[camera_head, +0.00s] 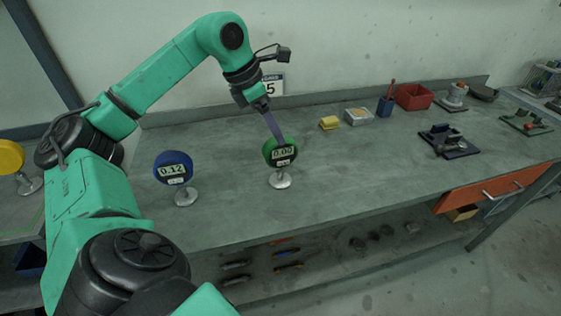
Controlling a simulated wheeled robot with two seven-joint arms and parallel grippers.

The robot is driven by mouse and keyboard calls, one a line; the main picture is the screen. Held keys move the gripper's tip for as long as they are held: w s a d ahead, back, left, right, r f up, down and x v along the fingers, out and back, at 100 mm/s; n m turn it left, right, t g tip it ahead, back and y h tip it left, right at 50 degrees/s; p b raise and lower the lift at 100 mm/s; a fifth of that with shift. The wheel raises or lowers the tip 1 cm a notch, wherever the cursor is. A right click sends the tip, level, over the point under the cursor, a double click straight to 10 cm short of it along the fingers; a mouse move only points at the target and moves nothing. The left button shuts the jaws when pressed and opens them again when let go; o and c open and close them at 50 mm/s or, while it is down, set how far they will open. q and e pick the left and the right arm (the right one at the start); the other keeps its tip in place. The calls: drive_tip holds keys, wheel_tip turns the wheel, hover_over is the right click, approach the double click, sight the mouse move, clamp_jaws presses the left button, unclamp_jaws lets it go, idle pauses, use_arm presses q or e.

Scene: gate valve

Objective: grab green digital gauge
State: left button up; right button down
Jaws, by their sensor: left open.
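The green digital gauge (281,153) stands upright on a small round metal foot on the grey workbench (340,190). Its display reads 0.00. My left arm comes in from the left and arches over the bench. My left gripper (275,131) points down at the top of the green gauge, its fingers just behind or at the gauge's upper edge. It is open; whether the fingers touch the gauge I cannot tell. The blue digital gauge (173,168), reading 0.12, stands to the left on its own foot. My right gripper is not in view.
A yellow gauge (11,157) stands at the far left. A yellow block (329,123), a small tray (358,116), a blue pen cup (385,106) and a red bin (414,97) line the back. A dark device (449,141) sits at right. The bench front right of the green gauge is clear.

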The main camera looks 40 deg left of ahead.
sight(272, 152)
use_arm(q)
drive_tip(key=x, duration=0.5)
drive_tip(key=shift+w+a+f+p, duration=0.15)
drive_tip(key=shift+f+p, duration=0.15)
drive_tip(key=shift+w+f, duration=0.1)
drive_tip(key=shift+f, duration=0.1)
clamp_jaws()
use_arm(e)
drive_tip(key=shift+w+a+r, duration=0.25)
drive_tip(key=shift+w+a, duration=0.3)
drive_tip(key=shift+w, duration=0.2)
use_arm(q)
drive_tip(key=shift+r, duration=0.1)
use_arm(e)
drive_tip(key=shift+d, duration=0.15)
